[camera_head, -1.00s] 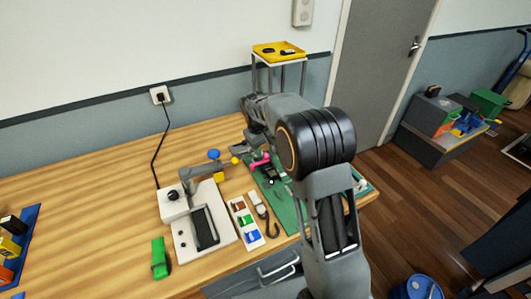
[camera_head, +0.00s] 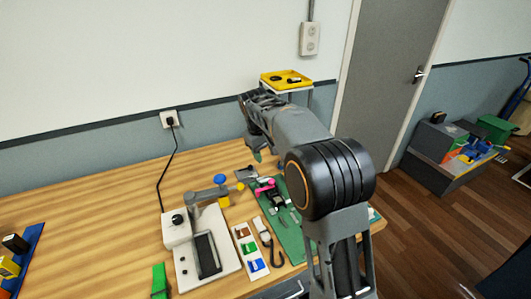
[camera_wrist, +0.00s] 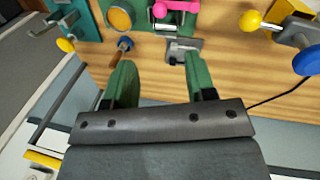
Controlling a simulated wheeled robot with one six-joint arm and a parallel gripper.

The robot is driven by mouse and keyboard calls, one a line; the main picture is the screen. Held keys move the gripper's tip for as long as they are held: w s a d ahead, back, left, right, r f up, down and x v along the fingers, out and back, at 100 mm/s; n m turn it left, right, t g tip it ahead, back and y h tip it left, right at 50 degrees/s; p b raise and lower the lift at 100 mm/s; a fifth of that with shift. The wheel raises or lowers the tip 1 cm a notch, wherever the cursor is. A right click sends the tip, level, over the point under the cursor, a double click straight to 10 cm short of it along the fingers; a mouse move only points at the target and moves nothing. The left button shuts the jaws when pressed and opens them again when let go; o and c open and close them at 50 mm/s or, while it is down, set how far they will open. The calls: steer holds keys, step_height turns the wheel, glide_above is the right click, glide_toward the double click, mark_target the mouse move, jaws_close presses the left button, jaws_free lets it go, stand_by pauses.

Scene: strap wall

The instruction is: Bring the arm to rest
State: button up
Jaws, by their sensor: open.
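My arm reaches out over the back of the wooden workbench (camera_head: 90,215). My gripper (camera_head: 257,153) is at its far end, above the bench near the wall; most of it is hidden behind my own arm links. In the wrist view, the two green fingers of my gripper (camera_wrist: 160,80) stand wide apart with nothing between them. Beyond the fingertips are a pink-handled tool (camera_wrist: 176,7), a small grey metal part (camera_wrist: 184,48) and a wooden-handled tool (camera_wrist: 124,47), all clear of the fingers.
A yellow tray (camera_head: 298,84) with dark items stands on a stand behind my arm. On the bench are a white device (camera_head: 184,250), a green mat (camera_head: 291,240) and a white card with coloured patches (camera_head: 249,247). The bench's left-middle is clear. A grey door (camera_head: 395,75) stands right.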

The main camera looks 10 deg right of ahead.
steer(key=s+d+f+m+t+y, duration=0.1)
steer(key=s+m, duration=0.1)
steer(key=s, duration=1.1)
steer(key=s+d+f+m+t+y, duration=0.1)
steer(key=s+f+m, duration=0.1)
steer(key=s, duration=1.1)
steer(key=shift+f+t, duration=0.25)
steer(key=shift+t, duration=0.15)
